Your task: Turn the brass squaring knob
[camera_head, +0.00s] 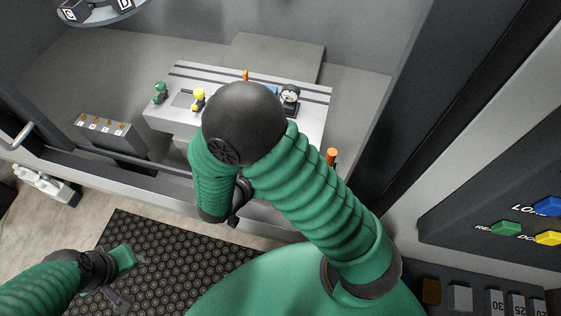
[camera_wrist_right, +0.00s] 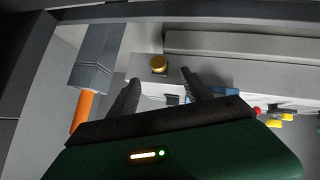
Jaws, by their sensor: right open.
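The brass knob (camera_wrist_right: 158,64) is a small round gold piece on a pale surface in the right wrist view. My right gripper (camera_wrist_right: 162,80) is open, its two dark fingers pointing toward the knob. The knob shows in the gap between the fingertips and slightly beyond them; I see no contact. In the head view I cannot make out the knob, and my right arm covers the middle of the pale bench (camera_head: 162,115). My left gripper (camera_head: 130,280) hangs low at the left above the black mat, apart from the bench; its finger gap is unclear.
A grey block with an orange handle (camera_wrist_right: 82,112) stands left of the fingers in the right wrist view. A green figure-like piece (camera_head: 160,92), a yellow one (camera_head: 198,99) and a round gauge (camera_head: 290,95) stand on the bench. A button panel (camera_head: 520,225) is at right.

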